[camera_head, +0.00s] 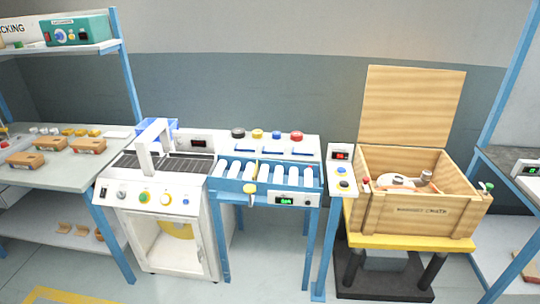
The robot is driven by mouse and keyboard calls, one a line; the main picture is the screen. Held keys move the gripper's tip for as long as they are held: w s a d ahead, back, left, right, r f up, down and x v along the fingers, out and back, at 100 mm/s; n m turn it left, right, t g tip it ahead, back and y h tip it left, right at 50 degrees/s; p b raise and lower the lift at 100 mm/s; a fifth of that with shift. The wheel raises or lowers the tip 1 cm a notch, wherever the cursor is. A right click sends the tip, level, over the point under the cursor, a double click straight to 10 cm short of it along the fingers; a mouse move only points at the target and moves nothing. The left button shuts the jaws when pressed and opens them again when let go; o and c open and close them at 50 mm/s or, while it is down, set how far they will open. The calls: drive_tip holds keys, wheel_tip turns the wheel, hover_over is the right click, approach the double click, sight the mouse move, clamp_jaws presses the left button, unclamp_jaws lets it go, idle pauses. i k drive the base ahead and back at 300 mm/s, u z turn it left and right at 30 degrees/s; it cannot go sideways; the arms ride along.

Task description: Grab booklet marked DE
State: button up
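I cannot make out a booklet marked DE in this view; no lettering of that kind is readable. A pale flat item (117,134) lies at the back right of the left bench, too small to identify. Small white flat pieces lie on the panel behind the rollers, also too small to identify. My gripper is not in view.
A left bench (75,175) holds several brown blocks under a blue-posted shelf. A white machine (152,200) with an arch and knobs stands beside a roller conveyor (262,175). An open wooden crate (415,215) sits on a yellow-topped stand. Grey floor (265,270) is clear in front.

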sight(266, 150)
drive_tip(key=k, duration=1.2)
drive_tip(key=z, duration=0.05)
drive_tip(key=i, duration=1.05)
drive_tip(key=u, duration=0.4)
drive_tip(key=i, duration=0.55)
drive_tip(key=u, duration=0.8)
drive_tip(key=i, duration=0.55)
drive_tip(key=u, duration=0.3)
